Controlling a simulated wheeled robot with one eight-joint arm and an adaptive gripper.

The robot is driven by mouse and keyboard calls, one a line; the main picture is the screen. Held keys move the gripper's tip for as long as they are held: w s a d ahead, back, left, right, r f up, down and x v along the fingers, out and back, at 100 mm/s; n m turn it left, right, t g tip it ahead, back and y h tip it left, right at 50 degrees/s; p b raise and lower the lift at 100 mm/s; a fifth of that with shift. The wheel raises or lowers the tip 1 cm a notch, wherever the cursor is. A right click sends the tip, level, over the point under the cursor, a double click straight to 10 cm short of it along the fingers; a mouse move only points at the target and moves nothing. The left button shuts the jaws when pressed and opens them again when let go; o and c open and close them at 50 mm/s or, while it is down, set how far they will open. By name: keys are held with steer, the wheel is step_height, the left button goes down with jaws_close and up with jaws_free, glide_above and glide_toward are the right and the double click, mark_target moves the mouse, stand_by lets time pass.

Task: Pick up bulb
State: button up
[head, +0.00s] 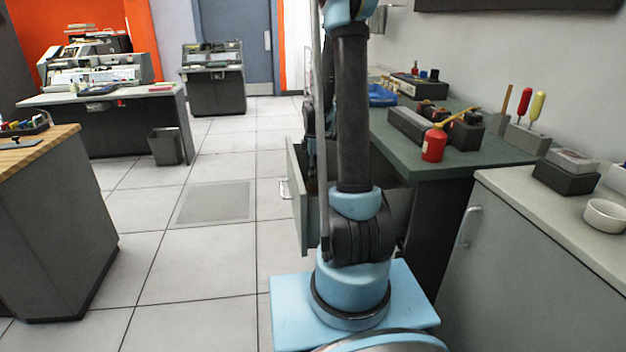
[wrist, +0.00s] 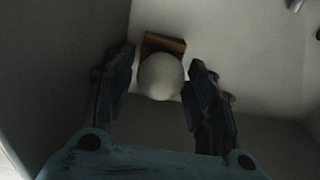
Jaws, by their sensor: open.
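A pale round bulb (wrist: 161,76) shows in the wrist view, near the top middle. It lies in front of a brown block (wrist: 166,43) inside a dim, grey-walled space. My gripper (wrist: 160,80) is open, with one dark finger on each side of the bulb. A narrow gap shows on the left side; on the right the finger is very close, and I cannot tell whether it touches. In the head view my arm hides the bulb and my gripper, and an open drawer (head: 297,198) stands out behind the arm.
The green-topped workbench (head: 480,150) at right holds a red oil can (head: 433,144) and screwdrivers (head: 537,106). A grey cabinet (head: 540,260) with a white bowl (head: 606,215) stands at the front right. A wood-topped cabinet (head: 50,220) is at left. The tiled floor (head: 200,255) between is clear.

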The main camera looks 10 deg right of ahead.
steer(key=shift+f, duration=0.25)
steer(key=c, duration=0.7)
